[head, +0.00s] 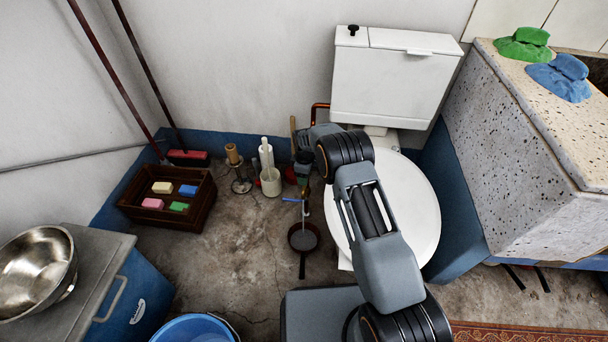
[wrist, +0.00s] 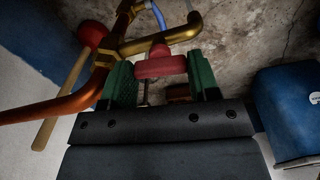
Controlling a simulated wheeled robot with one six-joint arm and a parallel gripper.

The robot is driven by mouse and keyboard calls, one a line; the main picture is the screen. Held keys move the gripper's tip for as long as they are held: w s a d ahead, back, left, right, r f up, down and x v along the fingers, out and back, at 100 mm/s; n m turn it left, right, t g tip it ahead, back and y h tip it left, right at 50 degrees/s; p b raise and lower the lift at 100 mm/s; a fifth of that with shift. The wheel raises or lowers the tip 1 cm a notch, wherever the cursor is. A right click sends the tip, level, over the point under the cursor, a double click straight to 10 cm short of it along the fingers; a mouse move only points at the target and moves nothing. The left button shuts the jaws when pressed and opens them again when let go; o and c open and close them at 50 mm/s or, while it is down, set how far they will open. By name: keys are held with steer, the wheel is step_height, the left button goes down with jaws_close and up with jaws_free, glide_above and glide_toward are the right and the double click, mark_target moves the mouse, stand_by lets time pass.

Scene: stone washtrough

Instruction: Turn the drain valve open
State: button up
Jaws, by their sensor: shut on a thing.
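A brass valve body (wrist: 130,45) with a red handle (wrist: 160,66) shows in the wrist view, joined to a copper pipe (wrist: 60,108). My gripper (wrist: 160,62) has its green fingers on either side of the red handle and is shut on it. A blue lever (wrist: 159,17) and a brass spout (wrist: 182,35) lie just beyond the handle. In the head view my gripper (head: 303,166) is low beside the toilet, left of the bowl. The blue lever (head: 292,199) shows below it. The red handle is hidden there by my gripper.
The toilet (head: 423,205) stands close on the right. A toilet brush holder (head: 270,182), a plunger (wrist: 92,33) and a dark pan (head: 304,237) are close by. A soap crate (head: 198,213) and blue cooler (head: 134,292) are left. Bare floor (head: 235,265) lies between.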

steer(key=o, duration=0.9)
step_height(320, 180, up, 14)
steer(key=p, duration=0.4)
steer(key=shift+f, duration=0.1)
stand_by(0.3)
